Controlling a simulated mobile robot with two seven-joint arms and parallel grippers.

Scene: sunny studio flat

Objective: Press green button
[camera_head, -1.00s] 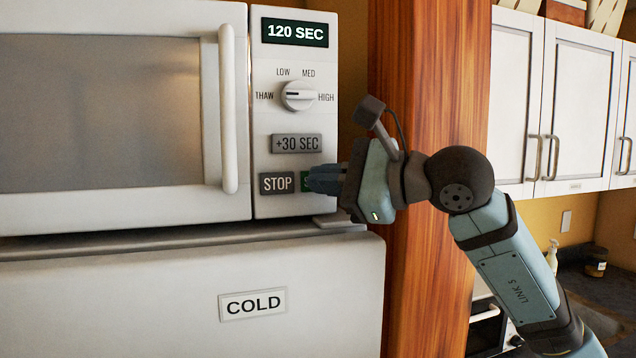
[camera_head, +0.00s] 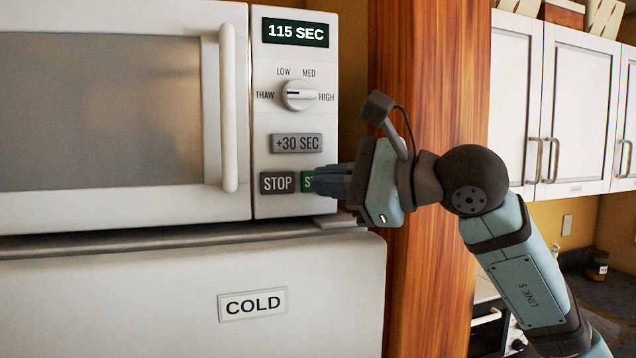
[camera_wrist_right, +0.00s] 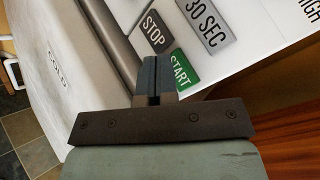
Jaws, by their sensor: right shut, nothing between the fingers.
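The green START button (camera_head: 308,182) is at the lower right of the microwave panel, just right of the grey STOP button (camera_head: 279,183). It is partly covered by my right gripper (camera_head: 322,181) in the head view. In the right wrist view the green button (camera_wrist_right: 180,70) shows with its START label, beside the tips of the gripper (camera_wrist_right: 149,62). The right gripper is shut and empty, its tips at or very close to the button; I cannot tell whether they touch. The display (camera_head: 295,32) reads 115 SEC. My left gripper is not in view.
The microwave (camera_head: 120,210) stands on a white fridge (camera_head: 150,300) with a COLD label. A grey +30 SEC button (camera_head: 297,143) and a dial (camera_head: 298,96) are above the green button. A wooden post (camera_head: 430,270) stands behind my right arm.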

